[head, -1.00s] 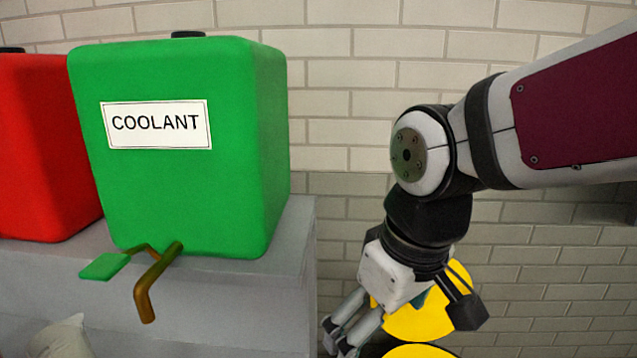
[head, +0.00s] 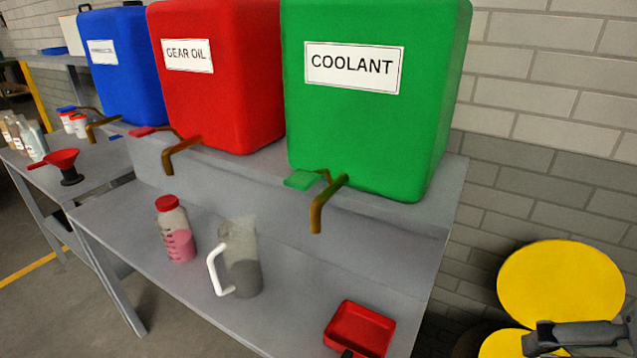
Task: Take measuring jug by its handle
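The measuring jug (head: 243,268) stands upright on the grey lower shelf, in front of and below the green coolant tank. It is clear grey, and its white handle (head: 217,268) points left in the picture. Part of my gripper or wrist (head: 578,338) shows at the lower right edge, in front of a yellow round thing and well to the right of the jug. Its fingertips cannot be made out, so whether it is open or shut is unclear. Nothing touches the jug.
A red-capped bottle with pink liquid (head: 175,232) stands left of the jug. A red tray (head: 360,328) lies to its right. The coolant tap (head: 325,205) hangs above and behind. Green (head: 375,130), red (head: 215,75) and blue (head: 120,65) tanks line the upper ledge.

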